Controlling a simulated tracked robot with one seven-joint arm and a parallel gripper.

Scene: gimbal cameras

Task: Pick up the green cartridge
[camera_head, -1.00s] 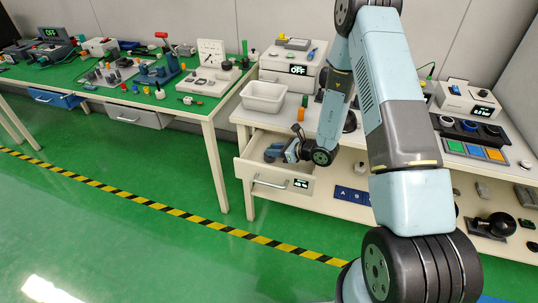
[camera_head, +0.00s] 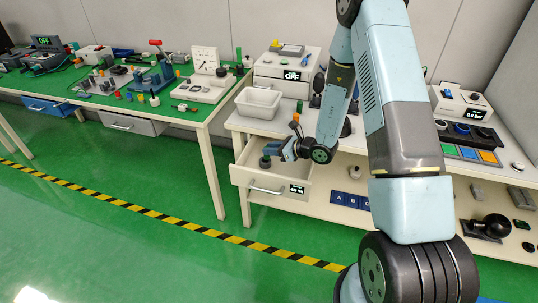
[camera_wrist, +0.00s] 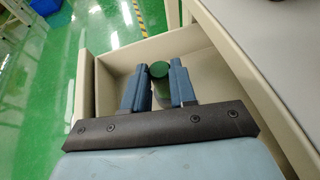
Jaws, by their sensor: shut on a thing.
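The green cartridge (camera_wrist: 158,72) is a dark green cylinder, seen by its round top in the wrist view, between the two blue fingers of my gripper (camera_wrist: 159,84). My gripper is shut on it. Its lower part is mostly hidden by the fingers and my wrist. In the head view my gripper (camera_head: 272,150) is at the open drawer (camera_head: 268,184), over its inside, and the cartridge shows only as a small dark shape at the fingertips.
The drawer walls (camera_wrist: 88,88) stand close around my gripper. A white bin (camera_head: 258,103) and an orange cylinder (camera_head: 294,121) are on the bench above. A lower shelf with a blue lettered panel (camera_head: 352,200) is right of the drawer. Green floor lies in front.

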